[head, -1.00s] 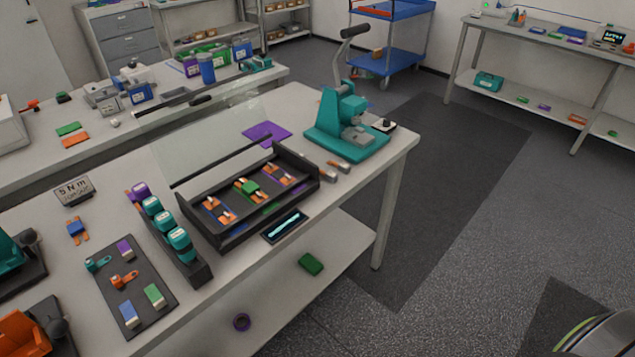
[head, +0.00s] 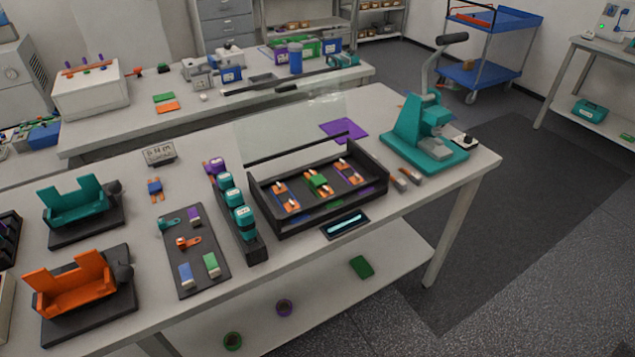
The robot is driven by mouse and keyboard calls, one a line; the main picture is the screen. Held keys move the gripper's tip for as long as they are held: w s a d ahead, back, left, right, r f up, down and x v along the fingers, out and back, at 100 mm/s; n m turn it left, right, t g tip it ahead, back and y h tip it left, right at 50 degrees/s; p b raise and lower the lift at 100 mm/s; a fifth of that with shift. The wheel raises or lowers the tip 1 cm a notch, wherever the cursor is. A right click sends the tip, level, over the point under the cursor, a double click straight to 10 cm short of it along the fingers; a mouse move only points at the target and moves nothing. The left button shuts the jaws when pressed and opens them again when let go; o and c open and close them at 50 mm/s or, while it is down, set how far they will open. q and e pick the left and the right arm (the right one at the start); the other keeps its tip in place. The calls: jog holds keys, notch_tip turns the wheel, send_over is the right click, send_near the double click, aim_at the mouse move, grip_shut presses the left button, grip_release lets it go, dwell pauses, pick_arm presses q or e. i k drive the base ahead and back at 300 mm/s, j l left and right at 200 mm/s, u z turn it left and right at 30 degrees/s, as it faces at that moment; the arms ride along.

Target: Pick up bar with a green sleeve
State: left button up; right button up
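In the head view a bar with a green sleeve (head: 318,184) lies in a black open-topped tray (head: 310,222) on the near bench. It is in the middle of the tray, with orange and pale parts showing at its ends. A similar bar with blue (head: 285,198) lies to its left and one with purple (head: 350,173) to its right. A clear panel (head: 280,140) stands up behind the tray. Neither of my grippers is in view.
Left of the tray stand a dark rack with teal and purple tools (head: 240,222) and a dark mat (head: 187,285) with small parts. Orange (head: 75,290) and teal (head: 80,205) fixtures are at far left. A teal press (head: 428,135) stands right. Open floor (head: 520,210) lies to the right.

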aim_at(318, 181)
jog(key=u, duration=0.55)
jog(key=i+l+u, duration=0.2)
jog(key=l+u, duration=0.15)
jog(key=l, duration=0.3)
jog(key=i+l+u, duration=0.1)
jog(key=l+u, duration=0.25)
jog(key=l, duration=0.35)
jog(key=l+u, duration=0.35)
jog(key=l, duration=0.35)
